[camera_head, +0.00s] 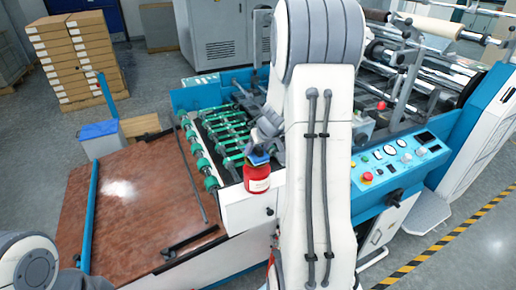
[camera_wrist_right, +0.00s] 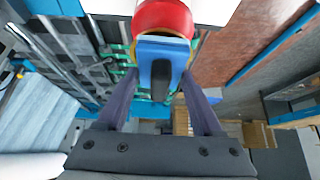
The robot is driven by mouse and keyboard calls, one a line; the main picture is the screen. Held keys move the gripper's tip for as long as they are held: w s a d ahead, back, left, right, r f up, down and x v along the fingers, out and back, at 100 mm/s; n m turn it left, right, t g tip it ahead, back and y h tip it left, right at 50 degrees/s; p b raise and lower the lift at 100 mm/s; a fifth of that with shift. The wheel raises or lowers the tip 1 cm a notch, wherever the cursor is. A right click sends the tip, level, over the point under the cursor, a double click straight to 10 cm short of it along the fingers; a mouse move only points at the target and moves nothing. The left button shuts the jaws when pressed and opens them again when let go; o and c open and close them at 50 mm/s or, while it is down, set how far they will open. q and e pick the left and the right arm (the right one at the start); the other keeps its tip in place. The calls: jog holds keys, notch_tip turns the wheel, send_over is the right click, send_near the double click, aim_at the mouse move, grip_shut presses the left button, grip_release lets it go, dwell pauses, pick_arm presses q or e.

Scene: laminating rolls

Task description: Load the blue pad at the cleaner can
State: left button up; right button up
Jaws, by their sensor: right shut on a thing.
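The cleaner can (camera_head: 257,180) is red with a pale label band and stands on the white machine ledge near the middle of the head view. The blue pad (camera_head: 258,158) is at the top of the can. In the right wrist view the pad (camera_wrist_right: 153,48) lies across the red can (camera_wrist_right: 165,16), with a dark grip part towards me. My right gripper (camera_wrist_right: 160,78) is shut on the pad, its fingers either side of that dark part. Whether the pad touches the can's opening is hard to tell. Of my left arm, only a link shows at lower left; its gripper is out of view.
Green rollers (camera_head: 228,135) lie just behind the can. A brown board table (camera_head: 135,200) with a blue bar spreads to the left. A control panel (camera_head: 400,160) with a red button is at right. Stacked cartons (camera_head: 75,55) stand at back left.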

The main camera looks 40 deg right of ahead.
jog(key=shift+r+p, duration=2.2)
jog(key=shift+r, duration=1.05)
